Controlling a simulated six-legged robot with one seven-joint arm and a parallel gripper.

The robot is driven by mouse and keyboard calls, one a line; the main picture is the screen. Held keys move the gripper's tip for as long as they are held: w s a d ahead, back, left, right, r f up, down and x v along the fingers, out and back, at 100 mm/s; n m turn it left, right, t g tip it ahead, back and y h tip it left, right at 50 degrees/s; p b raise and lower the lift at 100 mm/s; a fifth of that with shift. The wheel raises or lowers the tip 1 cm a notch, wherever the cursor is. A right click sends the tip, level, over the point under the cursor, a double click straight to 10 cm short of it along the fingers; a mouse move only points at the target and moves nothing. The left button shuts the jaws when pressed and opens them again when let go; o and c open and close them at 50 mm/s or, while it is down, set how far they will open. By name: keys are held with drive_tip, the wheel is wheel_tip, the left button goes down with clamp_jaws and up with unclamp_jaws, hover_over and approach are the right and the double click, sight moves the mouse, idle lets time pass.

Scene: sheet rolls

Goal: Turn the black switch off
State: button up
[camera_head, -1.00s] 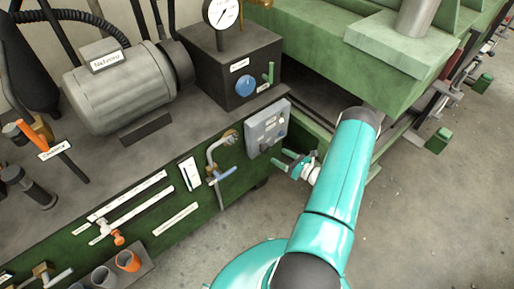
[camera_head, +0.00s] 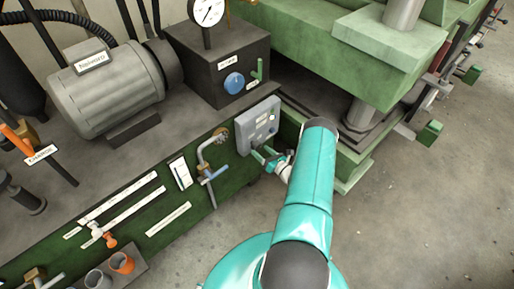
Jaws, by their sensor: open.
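I cannot tell whether a fingertip touches the box.
A dark block with a blue knob (camera_head: 234,83) and a grey motor (camera_head: 107,90) are above. The green press (camera_head: 335,50) rises at the right. Concrete floor (camera_head: 410,210) is open at the lower right.

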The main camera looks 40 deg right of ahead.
sight(259, 149)
drive_tip(key=shift+w, duration=1.95)
drive_tip(key=shift+c, duration=0.2)
drive_tip(key=c, duration=1)
drive_tip(key=shift+o, duration=0.2)
